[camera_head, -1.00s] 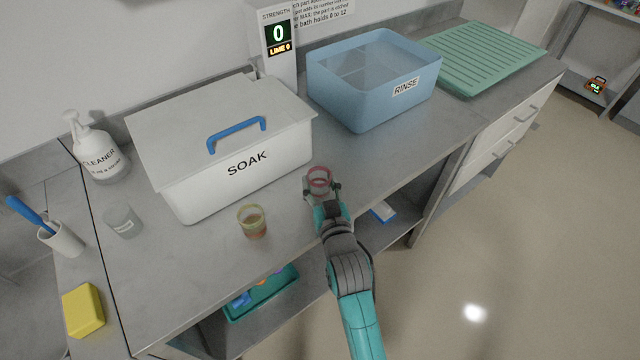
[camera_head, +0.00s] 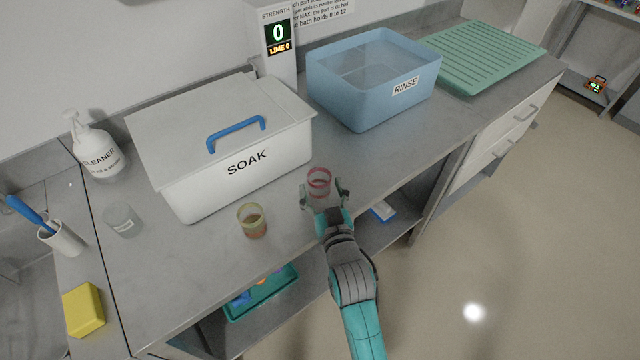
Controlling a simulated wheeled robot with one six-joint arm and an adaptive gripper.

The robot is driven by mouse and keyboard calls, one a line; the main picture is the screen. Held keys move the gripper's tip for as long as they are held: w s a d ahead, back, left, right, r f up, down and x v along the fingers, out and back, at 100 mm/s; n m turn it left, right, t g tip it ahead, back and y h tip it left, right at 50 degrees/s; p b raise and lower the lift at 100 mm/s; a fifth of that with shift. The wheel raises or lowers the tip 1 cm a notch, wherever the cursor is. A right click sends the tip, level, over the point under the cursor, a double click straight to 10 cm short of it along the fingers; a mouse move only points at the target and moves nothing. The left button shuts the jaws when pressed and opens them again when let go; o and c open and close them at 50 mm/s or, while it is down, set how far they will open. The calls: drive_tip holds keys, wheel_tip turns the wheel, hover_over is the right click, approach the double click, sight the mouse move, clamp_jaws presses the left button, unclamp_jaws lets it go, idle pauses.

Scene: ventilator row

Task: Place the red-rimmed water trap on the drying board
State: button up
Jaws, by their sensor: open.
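The red-rimmed water trap (camera_head: 319,182) is a small clear cup with a red rim. It stands on the bench near the front edge, right of the SOAK box. My gripper (camera_head: 324,192) is open, with one finger on each side of the trap; I cannot tell whether either finger touches it. The drying board (camera_head: 487,57) is a green ribbed board at the far right end of the bench, with nothing on it.
A yellow-rimmed cup (camera_head: 252,221) with brownish contents stands left of the trap. The lidded white SOAK box (camera_head: 225,150) and the blue RINSE tub (camera_head: 375,85) stand behind. A clear cup (camera_head: 122,220), cleaner bottle (camera_head: 95,150) and yellow sponge (camera_head: 84,310) are at left.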

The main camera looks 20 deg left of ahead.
drive_tip(key=v, duration=1)
drive_tip(key=shift+s, duration=0.15)
drive_tip(key=s+d+f+m+h, duration=0.25)
drive_tip(key=s+d+f, duration=0.4)
drive_tip(key=d, duration=0.35)
drive_tip(key=s+d+m+h, duration=0.1)
drive_tip(key=s+d+h, duration=0.1)
drive_tip(key=s+d, duration=0.3)
drive_tip(key=s+d+r+m+h, duration=0.1)
drive_tip(key=s+d, duration=0.4)
drive_tip(key=s, duration=0.8)
drive_tip(key=s+d+r+m+h, duration=0.1)
drive_tip(key=s+d+h, duration=0.2)
drive_tip(key=s+d, duration=0.2)
drive_tip(key=s, duration=0.3)
drive_tip(key=shift+s+d+g, duration=0.3)
drive_tip(key=shift+s+d, duration=0.05)
drive_tip(key=shift+s, duration=0.05)
drive_tip(key=shift+o, duration=0.6)
drive_tip(key=shift+s+d+r+m+h, duration=0.1)
drive_tip(key=shift+s+r+m+h, duration=0.2)
drive_tip(key=shift+s, duration=0.15)
